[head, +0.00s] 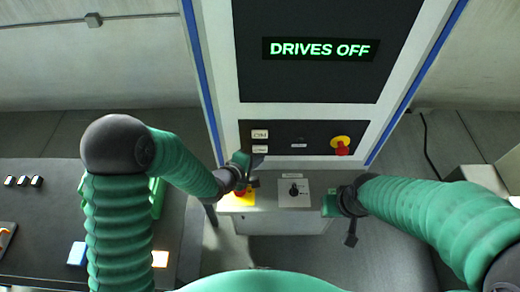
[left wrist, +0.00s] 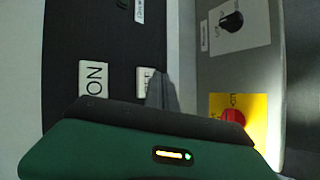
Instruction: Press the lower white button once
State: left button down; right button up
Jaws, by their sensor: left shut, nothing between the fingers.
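The lower white button (head: 260,149) is on the black strip of the machine's front, just below the upper white button (head: 260,134). In the left wrist view the picture is turned: the upper button (left wrist: 93,78) reads "ON", and the lower button (left wrist: 144,79) is partly covered by my finger. My left gripper (head: 257,161) is shut and empty, its tips right at the lower button's edge; whether they touch it I cannot tell. My right gripper (head: 351,236) hangs right of the rotary switch, apart from the buttons; its jaws are too small to read.
The display (head: 318,49) reads "DRIVES OFF". Below, a grey ledge carries a rotary switch (head: 294,190) and another red knob on a yellow plate (left wrist: 234,117), close under my left gripper. A dark bench (head: 40,225) stands left.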

pick_arm(q)
jog(key=shift+s, duration=2.55)
